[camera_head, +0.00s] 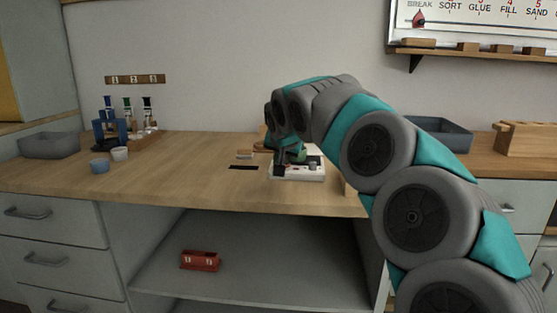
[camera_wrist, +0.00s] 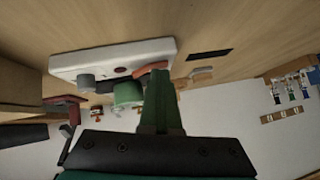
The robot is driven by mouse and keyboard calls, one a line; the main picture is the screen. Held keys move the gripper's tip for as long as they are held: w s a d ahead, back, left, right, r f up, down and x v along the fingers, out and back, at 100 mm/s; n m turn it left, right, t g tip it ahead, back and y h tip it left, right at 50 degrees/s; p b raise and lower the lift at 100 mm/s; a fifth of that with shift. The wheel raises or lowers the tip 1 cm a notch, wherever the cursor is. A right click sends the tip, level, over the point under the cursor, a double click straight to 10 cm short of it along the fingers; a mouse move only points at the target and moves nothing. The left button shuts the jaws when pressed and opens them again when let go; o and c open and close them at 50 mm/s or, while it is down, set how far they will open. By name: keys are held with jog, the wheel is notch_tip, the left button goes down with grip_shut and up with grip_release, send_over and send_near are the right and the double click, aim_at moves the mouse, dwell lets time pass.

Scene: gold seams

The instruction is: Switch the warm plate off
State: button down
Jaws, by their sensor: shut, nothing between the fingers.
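The warm plate is a white box (camera_head: 312,175) on the wooden bench, partly hidden behind my gripper in the head view. In the wrist view, the white box (camera_wrist: 105,57) appears upside down. It has a grey knob (camera_wrist: 86,81) and an orange-red switch piece (camera_wrist: 151,68) on its front. A green rounded thing (camera_wrist: 128,95) shows at the box, partly hidden by my fingers. My gripper (camera_head: 281,163) is shut and empty, pointing down at the box's left part. In the wrist view, its fingertips (camera_wrist: 160,76) are close to the orange-red piece; I cannot tell whether they touch.
A dark flat strip (camera_head: 244,167) lies left of the box. Small cups (camera_head: 100,165), a rack of bottles (camera_head: 147,134) and a grey tray (camera_head: 50,145) stand farther left. Another tray (camera_head: 440,133) and a wooden block rack (camera_head: 526,139) are at the right. A red box (camera_head: 200,260) sits on the lower shelf.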

jog(key=shift+d+r, duration=0.1)
jog(key=shift+d, duration=0.7)
jog(key=shift+d+r, duration=0.2)
jog(key=shift+r, duration=0.3)
jog(key=r+p, duration=0.1)
jog(key=d+r, duration=0.1)
jog(key=r, duration=0.1)
jog(key=shift+s+p, duration=0.15)
jog(key=shift+p, duration=0.2)
jog(key=b+v, duration=0.1)
jog(key=v, duration=0.8)
jog(key=shift+s+d, duration=0.3)
jog(key=shift+d, duration=0.05)
